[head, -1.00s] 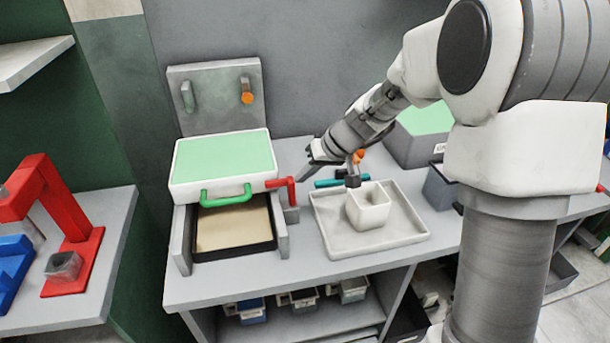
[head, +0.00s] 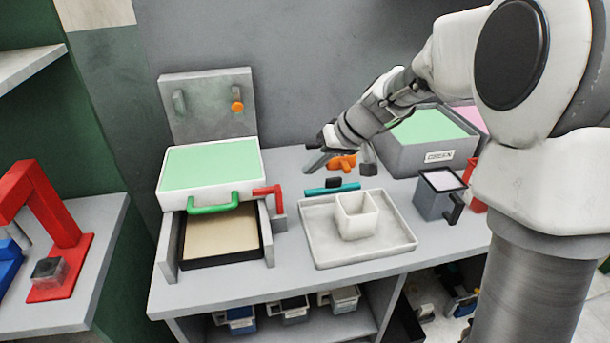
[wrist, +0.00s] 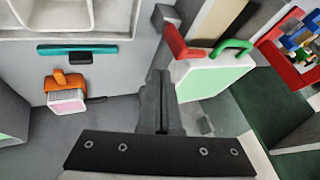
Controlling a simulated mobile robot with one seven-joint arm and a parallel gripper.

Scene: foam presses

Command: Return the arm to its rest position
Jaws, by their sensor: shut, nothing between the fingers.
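My gripper (head: 314,163) hangs over the back of the grey worktable, in front of the back wall, with my arm reaching in from the upper right. In the wrist view its fingers (wrist: 160,103) are together with nothing between them. It is above the table, behind the teal bar (head: 332,189) and close to the orange tool (head: 341,162) as the head view shows it. In the wrist view the orange tool (wrist: 64,82), with a pink block on it, lies left of the fingers, apart from them.
The green-topped press (head: 211,168) with its red lever (head: 268,190) stands left of my gripper. A white tray (head: 390,248) holding a square cup (head: 356,215) lies at the front. A grey bin (head: 434,154) and grey jug (head: 433,203) stand right. A red press (head: 62,250) is on the left table.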

